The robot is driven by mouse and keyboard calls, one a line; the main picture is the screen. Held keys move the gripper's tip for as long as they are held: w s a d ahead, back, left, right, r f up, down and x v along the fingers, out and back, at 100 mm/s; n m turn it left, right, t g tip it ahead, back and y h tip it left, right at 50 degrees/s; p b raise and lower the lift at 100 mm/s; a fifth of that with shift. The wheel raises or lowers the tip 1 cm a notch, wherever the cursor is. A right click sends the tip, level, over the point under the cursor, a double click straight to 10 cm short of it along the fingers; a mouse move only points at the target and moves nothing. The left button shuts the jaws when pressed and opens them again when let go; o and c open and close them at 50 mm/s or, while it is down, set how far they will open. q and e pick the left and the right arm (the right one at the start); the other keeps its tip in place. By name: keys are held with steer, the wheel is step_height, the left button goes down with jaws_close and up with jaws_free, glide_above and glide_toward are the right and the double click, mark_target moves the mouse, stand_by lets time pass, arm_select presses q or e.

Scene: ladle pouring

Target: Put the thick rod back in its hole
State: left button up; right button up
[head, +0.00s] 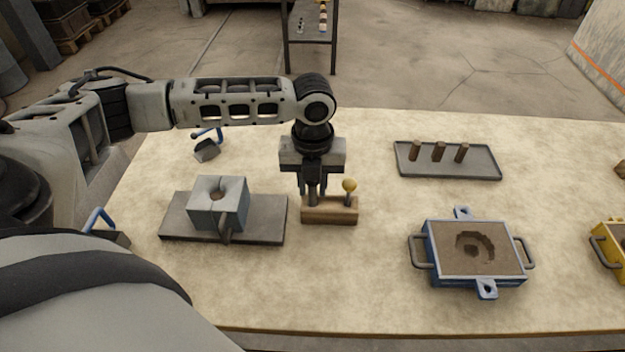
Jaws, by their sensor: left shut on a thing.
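A wooden block (340,215) lies on the table near the middle of the head view. A thin rod with a yellow ball knob (349,186) stands upright in its right part. My left gripper (313,188) points straight down over the left part of the block, its fingers shut on the thick rod (312,198). The fingers hide most of this dark rod, which looks upright. Its lower end is at the block's top, but I cannot tell how deep it sits in the hole. My right gripper is out of view.
A grey split mould (218,207) on a dark plate (265,222) stands just left of the block. A tray (480,170) with short brown cylinders is at the back right. A blue sand-filled frame (478,282) is at the front right. The table between them is clear.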

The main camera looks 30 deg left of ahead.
arm_select(q)
steer(key=shift+f, duration=0.25)
steer(key=o, duration=1.7)
steer(key=shift+c, duration=0.2)
steer(key=shift+r+p, duration=0.6)
steer(key=shift+r, duration=2.45)
